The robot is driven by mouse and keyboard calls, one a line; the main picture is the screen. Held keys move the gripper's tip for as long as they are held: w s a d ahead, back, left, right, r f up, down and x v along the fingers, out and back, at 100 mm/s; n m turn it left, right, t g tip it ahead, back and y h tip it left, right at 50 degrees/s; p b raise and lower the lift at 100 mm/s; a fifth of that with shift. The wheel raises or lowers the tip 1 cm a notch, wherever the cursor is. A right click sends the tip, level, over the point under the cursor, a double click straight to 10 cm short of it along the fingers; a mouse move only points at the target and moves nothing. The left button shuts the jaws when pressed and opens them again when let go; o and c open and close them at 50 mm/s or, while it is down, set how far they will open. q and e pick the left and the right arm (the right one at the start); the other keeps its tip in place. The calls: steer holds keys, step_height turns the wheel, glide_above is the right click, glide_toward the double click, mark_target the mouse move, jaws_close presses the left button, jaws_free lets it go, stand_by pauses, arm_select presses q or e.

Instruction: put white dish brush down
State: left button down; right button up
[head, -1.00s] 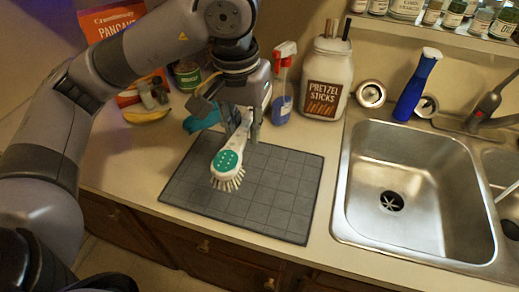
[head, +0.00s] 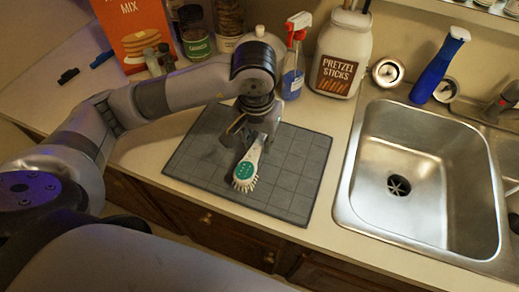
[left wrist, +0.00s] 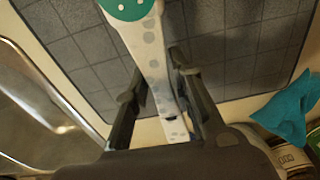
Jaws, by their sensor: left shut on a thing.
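The white dish brush (head: 246,172) has a teal patch on its head and pale bristles. It is over the dark gridded mat (head: 290,190), head toward the counter's front edge. My left gripper (head: 257,131) is shut on its handle. In the left wrist view, the white handle (left wrist: 152,62) runs between the two fingers of my left gripper (left wrist: 157,88). The bristles are low at the mat; I cannot tell whether they touch it. My right gripper is not in view.
A pretzel jar (head: 341,58) and a spray bottle (head: 294,58) stand behind the mat. A teal cloth (left wrist: 291,110) shows in the left wrist view. The mat's right side is clear.

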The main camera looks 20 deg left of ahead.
mark_target(260, 162)
arm_select(q)
steer(key=shift+f, duration=0.4)
step_height(260, 162, down, 3)
steer(key=shift+f+p, duration=0.1)
steer(key=shift+p, duration=0.25)
steer(key=shift+f, duration=0.6)
steer(key=c, duration=1.4)
jaws_free()
steer(key=shift+r, duration=0.1)
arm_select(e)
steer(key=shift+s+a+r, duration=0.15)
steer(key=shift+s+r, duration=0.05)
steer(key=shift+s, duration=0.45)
